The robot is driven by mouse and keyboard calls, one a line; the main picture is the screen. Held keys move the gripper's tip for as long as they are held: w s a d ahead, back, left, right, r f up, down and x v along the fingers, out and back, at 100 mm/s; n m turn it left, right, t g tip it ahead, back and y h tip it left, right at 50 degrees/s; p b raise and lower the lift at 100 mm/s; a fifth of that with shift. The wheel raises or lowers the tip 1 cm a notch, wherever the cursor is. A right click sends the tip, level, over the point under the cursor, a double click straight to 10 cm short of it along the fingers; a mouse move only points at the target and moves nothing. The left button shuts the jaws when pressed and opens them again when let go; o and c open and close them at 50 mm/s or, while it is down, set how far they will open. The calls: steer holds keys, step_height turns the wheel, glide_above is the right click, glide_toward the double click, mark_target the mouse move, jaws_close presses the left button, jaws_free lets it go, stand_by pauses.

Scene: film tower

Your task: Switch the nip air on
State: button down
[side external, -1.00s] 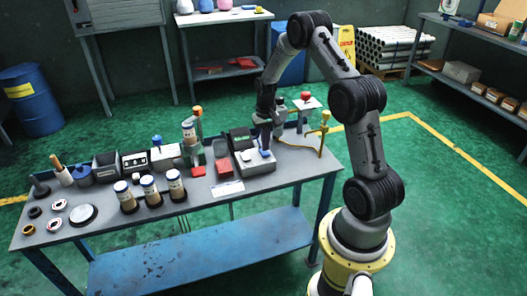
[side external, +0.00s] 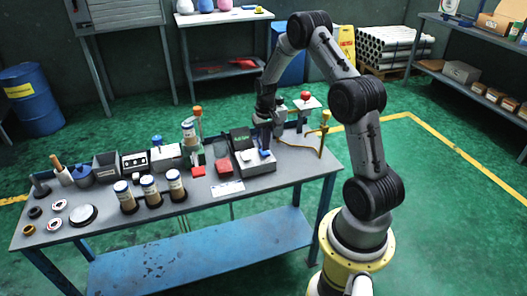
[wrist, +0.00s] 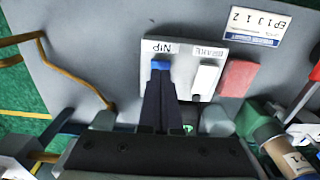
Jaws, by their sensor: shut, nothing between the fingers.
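The NIP switch is a blue lever (wrist: 160,65) on a light grey panel marked NIP (wrist: 160,47). In the side view the blue lever (side external: 265,154) shows at the front of the control box (side external: 258,167). My gripper (wrist: 159,80) is shut and empty, pointing down at the blue lever. Its fingertips overlap the near end of the lever in the wrist view, and I cannot tell whether they touch it. In the side view my gripper (side external: 264,143) is right over the box. Next to the NIP panel is a white rocker (wrist: 205,79) marked BRAKE.
A red block (wrist: 238,78) lies beside the BRAKE panel. A label card (wrist: 255,23) lies on the bench nearby. A yellow-brown bent pipe (side external: 321,135) stands right of the box. Several capped cylinders (side external: 149,186) stand at the bench's front left.

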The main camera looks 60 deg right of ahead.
mark_target(266, 154)
steer(key=shift+f, duration=0.95)
stand_by(0.5)
steer(key=shift+r, duration=3.55)
